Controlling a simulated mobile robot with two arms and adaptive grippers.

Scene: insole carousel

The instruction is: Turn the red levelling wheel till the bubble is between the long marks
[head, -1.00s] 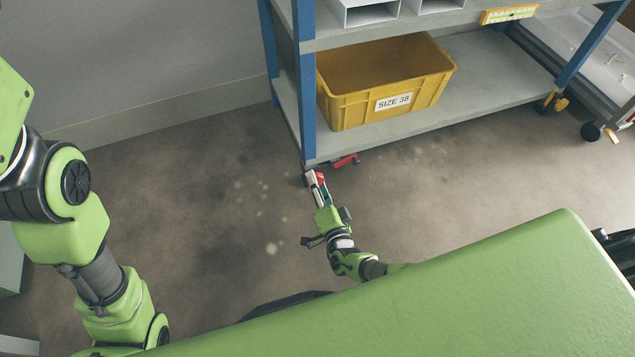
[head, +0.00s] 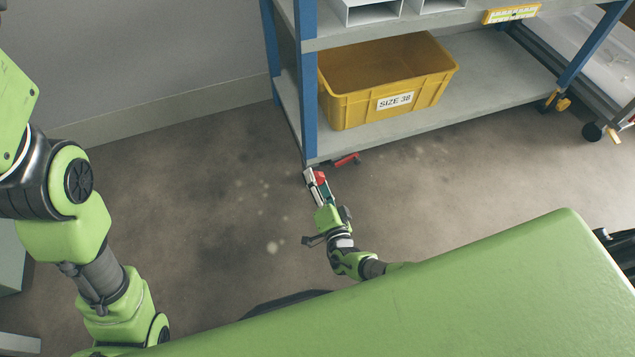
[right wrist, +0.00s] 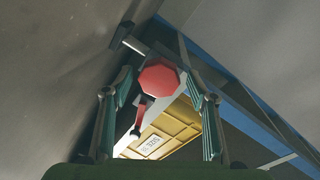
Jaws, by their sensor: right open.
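The red levelling wheel (right wrist: 159,78) shows as a faceted red disc in the right wrist view, between the two fingers of my right gripper (right wrist: 160,92). The gripper is open, with a finger on either side. I cannot tell whether either finger touches the wheel. In the head view the wheel (head: 320,178) shows as red between the fingers of my right gripper (head: 316,184), low at the rack's near left corner. The yellow level (head: 512,14) sits on the upper shelf's front edge. Its bubble is too small to make out. My left arm enters at left; its gripper is out of frame.
The rack's blue post (head: 308,100) rises beside the wheel. A red lever (head: 346,159) lies just right of it, under the lower shelf (head: 470,97). A yellow "SIZE 38" crate (head: 350,112) stands on that shelf. The floor (head: 190,190) at left is clear.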

